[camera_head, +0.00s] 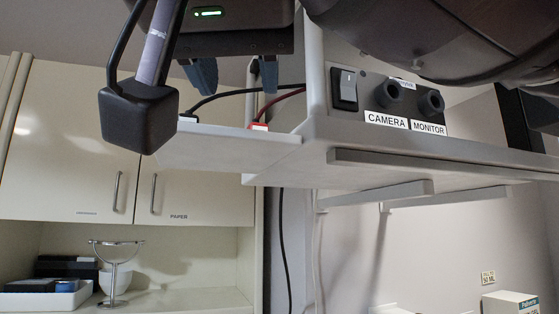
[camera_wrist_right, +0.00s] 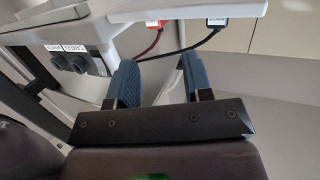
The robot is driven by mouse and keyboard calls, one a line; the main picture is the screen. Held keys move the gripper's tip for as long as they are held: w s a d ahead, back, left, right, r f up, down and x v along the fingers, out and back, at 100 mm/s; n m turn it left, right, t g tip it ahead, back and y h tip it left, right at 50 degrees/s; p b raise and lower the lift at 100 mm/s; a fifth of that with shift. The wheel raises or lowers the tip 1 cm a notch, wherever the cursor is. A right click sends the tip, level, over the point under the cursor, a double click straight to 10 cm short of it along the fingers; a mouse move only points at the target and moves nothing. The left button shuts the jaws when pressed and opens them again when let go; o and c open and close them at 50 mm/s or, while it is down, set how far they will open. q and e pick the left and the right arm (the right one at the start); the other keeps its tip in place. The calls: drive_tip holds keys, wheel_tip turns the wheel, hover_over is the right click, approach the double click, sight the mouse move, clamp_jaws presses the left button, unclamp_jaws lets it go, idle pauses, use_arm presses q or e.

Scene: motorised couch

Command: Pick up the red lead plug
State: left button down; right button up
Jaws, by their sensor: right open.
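The red lead plug (camera_head: 258,127) lies at the edge of a pale shelf (camera_head: 215,150) in the head view, with its red lead running back to the right. It also shows in the wrist view (camera_wrist_right: 154,24), beyond the fingers. A second plug, on a black lead, lies left of it in the head view (camera_head: 188,118) and right of it in the wrist view (camera_wrist_right: 217,22). My right gripper (camera_head: 233,76) is above the shelf, its blue fingers apart and empty. In the wrist view (camera_wrist_right: 158,64) the gap between the fingers faces the red plug, clear of it. My left gripper does not show.
A control box (camera_head: 390,92) with a rocker switch and sockets labelled CAMERA and MONITOR stands right of the red plug. A black block (camera_head: 138,118) on a grey bar hangs at left. Cream cabinets (camera_head: 75,150) stand behind. Open room lies below the shelf.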

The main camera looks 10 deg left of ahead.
sight(253, 123)
drive_tip(key=x, duration=0.5)
drive_tip(key=shift+w+a+r+p, duration=0.1)
drive_tip(key=shift+w+p, duration=0.1)
drive_tip(key=shift+p, duration=0.1)
drive_tip(key=shift+w, duration=0.6)
drive_tip(key=p+x, duration=0.1)
drive_tip(key=x, duration=0.2)
drive_tip(key=shift+w, duration=0.2)
drive_tip(key=shift+w+a, duration=0.1)
drive_tip(key=shift+w, duration=0.35)
drive_tip(key=c, duration=0.8)
